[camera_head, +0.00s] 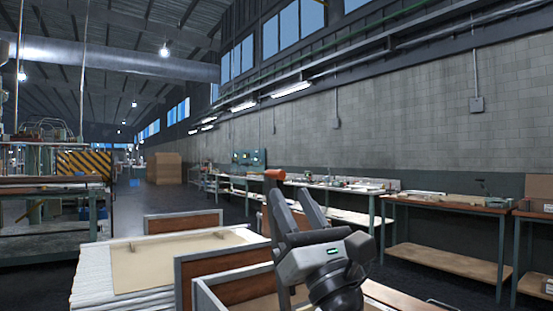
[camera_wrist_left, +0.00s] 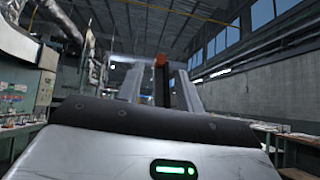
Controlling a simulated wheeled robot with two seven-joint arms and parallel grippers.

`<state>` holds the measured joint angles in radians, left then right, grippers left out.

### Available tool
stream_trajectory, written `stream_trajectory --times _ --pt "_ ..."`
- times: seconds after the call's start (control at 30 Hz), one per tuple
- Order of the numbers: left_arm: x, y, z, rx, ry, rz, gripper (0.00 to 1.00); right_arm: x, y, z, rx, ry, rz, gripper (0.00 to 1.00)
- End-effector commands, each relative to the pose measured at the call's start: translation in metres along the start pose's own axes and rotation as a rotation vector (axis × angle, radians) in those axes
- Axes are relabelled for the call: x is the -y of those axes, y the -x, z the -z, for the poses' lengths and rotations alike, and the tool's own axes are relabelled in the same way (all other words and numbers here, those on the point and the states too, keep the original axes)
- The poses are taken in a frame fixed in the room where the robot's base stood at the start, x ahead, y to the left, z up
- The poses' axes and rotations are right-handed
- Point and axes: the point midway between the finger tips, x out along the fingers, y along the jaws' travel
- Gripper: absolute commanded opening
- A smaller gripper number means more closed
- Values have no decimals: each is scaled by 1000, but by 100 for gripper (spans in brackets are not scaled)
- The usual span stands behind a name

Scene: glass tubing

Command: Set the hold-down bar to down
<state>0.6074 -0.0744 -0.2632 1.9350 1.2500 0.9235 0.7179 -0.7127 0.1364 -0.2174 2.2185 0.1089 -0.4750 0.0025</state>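An upright dark bar with an orange-red end (camera_head: 275,174), which looks like the hold-down bar, stands near the middle of the head view. Its orange end also shows in the left wrist view (camera_wrist_left: 159,61), between my left gripper's fingers as seen from there. My left gripper (camera_head: 289,188) points upward with its two dark fingers apart, and it is open in the left wrist view (camera_wrist_left: 159,72) too. I cannot tell whether a finger touches the bar. The bar's lower part is mostly hidden behind the gripper. My right gripper is not in view.
Brown panels with grey frames (camera_head: 222,268) stand around the gripper's left side. A pale stacked table (camera_head: 88,268) with a tan sheet (camera_head: 185,262) lies at left. Workbenches (camera_head: 440,204) line the right wall. The dark aisle floor (camera_head: 135,203) is open at centre left.

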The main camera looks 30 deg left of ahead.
Motion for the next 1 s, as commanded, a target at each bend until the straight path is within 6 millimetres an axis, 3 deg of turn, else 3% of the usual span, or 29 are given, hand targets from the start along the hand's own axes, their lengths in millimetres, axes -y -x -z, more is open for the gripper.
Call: stream_trajectory --times 0.1,0.33,0.5,0.8,0.83,0.93,1.0 --pt "-1 -30 -3 3 -2 -3 36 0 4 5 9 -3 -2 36" --pt "0 -66 -2 3 -3 -1 36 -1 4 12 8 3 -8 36" --pt "0 -78 0 1 -2 0 36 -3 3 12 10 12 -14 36" --pt "0 -80 0 2 -3 1 36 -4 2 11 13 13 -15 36" --pt "0 -80 0 2 -3 1 33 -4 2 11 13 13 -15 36" --pt "0 -79 0 2 -3 0 6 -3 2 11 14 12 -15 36" --pt "0 -79 0 1 -3 -2 0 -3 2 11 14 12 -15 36"
